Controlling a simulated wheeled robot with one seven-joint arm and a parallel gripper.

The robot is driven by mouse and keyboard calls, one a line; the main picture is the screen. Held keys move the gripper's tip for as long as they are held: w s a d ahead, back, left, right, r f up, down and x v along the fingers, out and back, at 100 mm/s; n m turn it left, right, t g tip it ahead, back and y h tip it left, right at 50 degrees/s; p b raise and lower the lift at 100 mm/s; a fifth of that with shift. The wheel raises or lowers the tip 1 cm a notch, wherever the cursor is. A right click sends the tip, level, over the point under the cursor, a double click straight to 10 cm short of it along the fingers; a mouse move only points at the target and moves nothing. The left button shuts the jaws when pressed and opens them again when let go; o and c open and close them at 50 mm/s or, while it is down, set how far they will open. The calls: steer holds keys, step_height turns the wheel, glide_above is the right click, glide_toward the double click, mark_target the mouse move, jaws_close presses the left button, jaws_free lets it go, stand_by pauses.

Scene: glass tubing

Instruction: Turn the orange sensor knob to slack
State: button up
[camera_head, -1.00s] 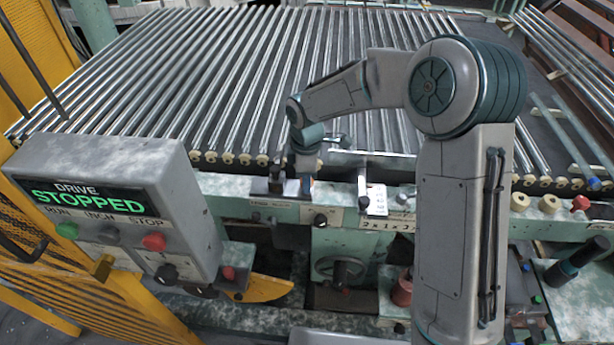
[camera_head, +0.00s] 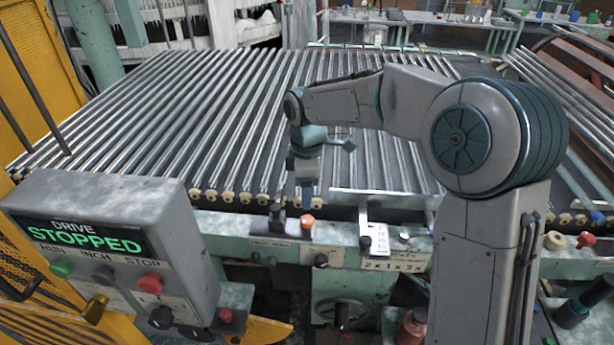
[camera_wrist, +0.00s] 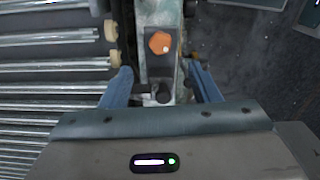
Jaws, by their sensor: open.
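The orange sensor knob (camera_head: 307,222) sits on a dark plate on the green front rail, at the near edge of the roller bed. In the wrist view the orange knob (camera_wrist: 160,43) is a faceted cap, seen from above, with nothing touching it. My gripper (camera_head: 305,197) points down just above and behind the knob in the head view. In the wrist view my gripper (camera_wrist: 159,70) is open and empty, its blue fingers on either side of the rail. The knob lies ahead of the fingertips, roughly centred between them. I cannot read a slack mark.
A dark upright post (camera_head: 277,219) stands close left of the knob. A black knob (camera_head: 321,260) is on the rail's front face. The drive box (camera_head: 115,235) at left reads STOPPED. Glass tubes (camera_head: 235,120) lie across the bed behind.

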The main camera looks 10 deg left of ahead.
steer(key=shift+r, duration=2.15)
steer(key=s+d+r+m+t, duration=0.1)
steer(key=s+d+m, duration=0.4)
steer(key=d, duration=0.3)
steer(key=s+d+r+m+t, duration=0.1)
steer(key=s+d+r+m, duration=0.1)
steer(key=s+d+m, duration=0.45)
steer(key=s+d+f+m+t, duration=0.1)
steer(key=s+d+f+m, duration=0.2)
steer(key=s+d+m, duration=0.5)
steer(key=shift+s+d, duration=0.95)
steer(key=shift+s, duration=0.1)
